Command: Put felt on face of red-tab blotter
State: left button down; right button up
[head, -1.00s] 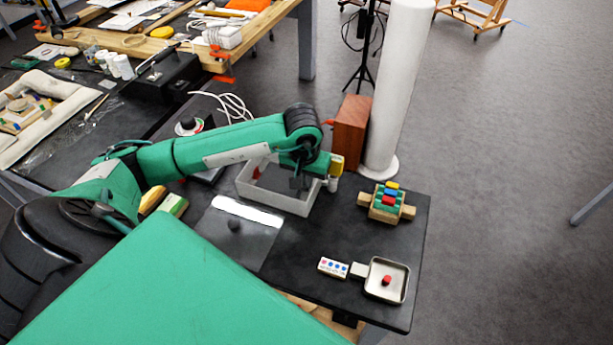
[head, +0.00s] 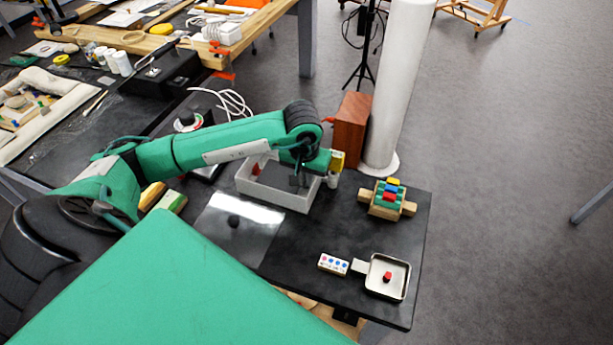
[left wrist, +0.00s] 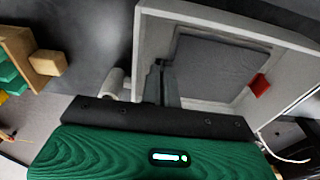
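A dark grey square pad (left wrist: 222,68) lies inside a white-walled tray in the left wrist view, with a small red tab (left wrist: 260,85) beside its right edge. I cannot tell whether this pad is the felt or the blotter. The white tray (head: 288,198) stands on the black table in the head view, partly hidden by my left arm. My left gripper (head: 298,183) points down over the tray. Its dark fingers (left wrist: 166,82) look close together beside the pad's left edge, and whether they grip anything is unclear. My right gripper is not in view.
A wooden holder (head: 368,209) with coloured blocks stands right of the tray. A metal pan (head: 403,282) and a dotted white block (head: 333,264) lie near the front edge. A clear sheet (head: 262,245) lies left. A white column (head: 398,80) and brown box (head: 350,130) stand behind.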

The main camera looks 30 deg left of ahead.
pick_arm(q)
jog(key=shift+f, duration=0.2)
dwell(0.4)
jog(key=c, duration=1.6)
grip_release()
